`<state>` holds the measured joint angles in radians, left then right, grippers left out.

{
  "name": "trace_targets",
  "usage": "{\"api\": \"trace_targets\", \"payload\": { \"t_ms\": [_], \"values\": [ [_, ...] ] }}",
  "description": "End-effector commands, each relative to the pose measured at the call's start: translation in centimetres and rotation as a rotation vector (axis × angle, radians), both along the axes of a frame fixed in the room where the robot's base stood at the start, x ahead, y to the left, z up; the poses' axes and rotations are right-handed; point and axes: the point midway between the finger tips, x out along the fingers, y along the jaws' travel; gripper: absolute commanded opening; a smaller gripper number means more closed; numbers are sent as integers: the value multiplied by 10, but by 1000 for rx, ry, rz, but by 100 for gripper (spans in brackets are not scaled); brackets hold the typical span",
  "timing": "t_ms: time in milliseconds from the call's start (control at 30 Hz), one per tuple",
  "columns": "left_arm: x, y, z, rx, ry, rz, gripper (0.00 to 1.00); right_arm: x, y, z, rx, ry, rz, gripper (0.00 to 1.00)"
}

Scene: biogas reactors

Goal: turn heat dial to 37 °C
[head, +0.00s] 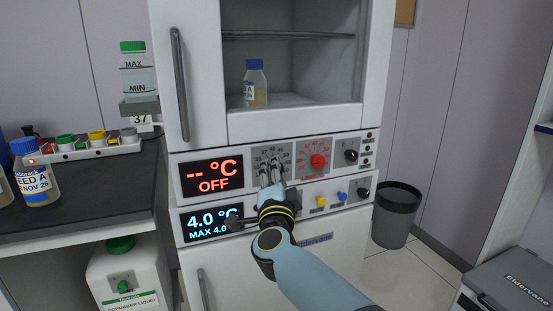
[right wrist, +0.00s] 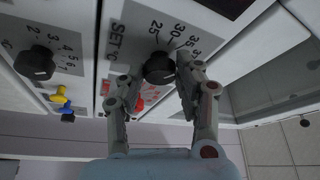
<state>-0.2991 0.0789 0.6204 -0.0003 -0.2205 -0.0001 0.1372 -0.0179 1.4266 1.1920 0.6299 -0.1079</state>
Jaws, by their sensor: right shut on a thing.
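The heat dial (right wrist: 159,68) is a black knob on a grey plate marked "SET °C", with 25, 30 and 35 showing around it in the right wrist view. My right gripper (right wrist: 154,76) is shut on it, one finger on each side. In the head view the right gripper (head: 271,172) covers the knob, and part of its scale plate (head: 285,150) shows above. I cannot tell which number the knob points to. The upper display (head: 212,175) reads "-- °C OFF" in red. My left gripper is not in view.
Right of the dial are a red dial (head: 318,161) and a black knob (head: 351,155). Below, a blue display (head: 208,222) reads 4.0 °C, beside yellow and blue knobs. A bottle (head: 255,84) stands inside the cabinet. A dark bench (head: 90,178) is at left, a bin (head: 397,215) at right.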

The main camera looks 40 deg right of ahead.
Motion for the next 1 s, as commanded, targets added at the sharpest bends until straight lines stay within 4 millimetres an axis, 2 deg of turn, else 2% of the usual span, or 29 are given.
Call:
{"api": "trace_targets", "payload": {
  "t_ms": [33, 100, 400, 700, 1000],
  "values": [
    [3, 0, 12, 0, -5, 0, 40, 0, 0, 6, 43, -9, -1, 2],
    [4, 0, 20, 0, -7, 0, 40, 0, 0, 7, 102, -24, -1, 2],
    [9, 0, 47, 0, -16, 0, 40, 0, 0, 6, 315, -74, -1, 2],
    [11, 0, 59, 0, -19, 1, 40, 0, 0, 4, 424, -100, -2, 2],
    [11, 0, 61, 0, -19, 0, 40, 0, 0, 2, 451, -107, -2, 2]
  ]
}}
